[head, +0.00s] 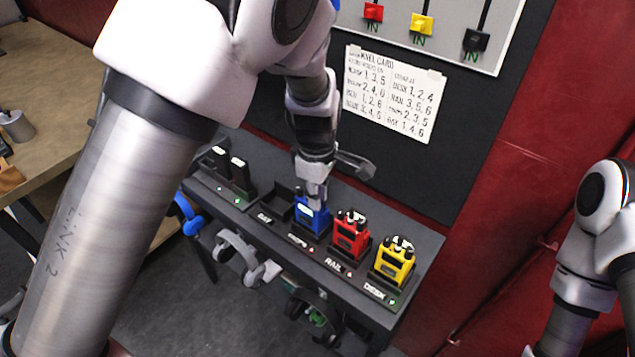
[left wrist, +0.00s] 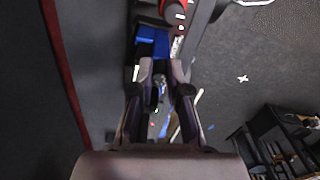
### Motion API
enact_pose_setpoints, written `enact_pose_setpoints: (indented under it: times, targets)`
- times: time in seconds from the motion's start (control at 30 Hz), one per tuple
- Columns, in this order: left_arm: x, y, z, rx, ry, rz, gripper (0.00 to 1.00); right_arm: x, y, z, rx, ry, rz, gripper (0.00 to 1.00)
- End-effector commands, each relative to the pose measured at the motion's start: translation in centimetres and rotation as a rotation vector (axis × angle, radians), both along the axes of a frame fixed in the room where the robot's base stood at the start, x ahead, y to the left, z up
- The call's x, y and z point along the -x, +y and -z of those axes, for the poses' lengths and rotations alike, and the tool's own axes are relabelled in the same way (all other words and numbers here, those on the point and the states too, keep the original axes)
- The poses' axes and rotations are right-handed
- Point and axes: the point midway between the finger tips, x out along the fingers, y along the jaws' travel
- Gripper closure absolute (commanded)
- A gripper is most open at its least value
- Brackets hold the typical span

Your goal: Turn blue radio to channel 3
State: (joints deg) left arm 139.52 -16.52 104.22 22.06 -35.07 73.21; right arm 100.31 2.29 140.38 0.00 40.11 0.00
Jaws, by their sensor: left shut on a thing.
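The blue radio (head: 311,218) stands upright in the charging rack, in the slot left of the red radio. Its top is largely hidden by my left gripper (head: 316,190), which reaches down onto it from above. The left wrist view shows the blue radio (left wrist: 153,42) just beyond the fingertips (left wrist: 161,66). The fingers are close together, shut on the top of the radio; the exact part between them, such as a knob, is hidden. The channel setting cannot be read.
The red radio (head: 351,234) and the yellow radio (head: 394,262) stand to the right in the rack (head: 420,247). An empty slot lies to the left, with dark radios (head: 234,173) farther left. A channel card (head: 393,95) hangs on the wall. Headsets (head: 240,252) hang below the rack front.

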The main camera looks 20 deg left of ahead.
Motion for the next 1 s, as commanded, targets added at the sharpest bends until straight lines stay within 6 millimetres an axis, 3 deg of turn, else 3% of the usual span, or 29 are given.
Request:
enact_pose_setpoints:
  times: [0.23,0.27,0.3,0.33,0.7,0.87,1.0]
  targets:
    - [0.0,0.0,0.2,0.000,0.000,-0.002,1.00,0.0,0.0,0.2,0.000,0.001,0.000,0.58]
    - [0.0,0.0,0.2,0.000,0.000,-0.002,0.74,0.0,0.0,0.2,0.000,0.001,0.000,0.58]
    - [0.0,0.0,0.2,0.000,0.000,-0.002,0.60,0.0,0.0,0.2,0.000,0.001,0.000,0.58]
    - [0.0,0.0,0.2,0.000,0.000,-0.002,0.58,0.0,0.0,0.2,0.000,0.001,0.000,0.58]
    - [-0.1,0.0,-0.6,0.000,-0.003,0.000,0.58,0.0,0.0,0.2,0.000,0.001,0.000,0.58]
    - [-0.1,0.0,-3.7,0.001,-0.007,-0.002,0.58,0.0,0.0,0.2,0.000,0.001,0.000,0.58]
    - [-0.1,0.0,-7.4,0.001,-0.007,-0.001,0.58,0.0,0.0,0.2,0.000,0.001,0.000,0.58]
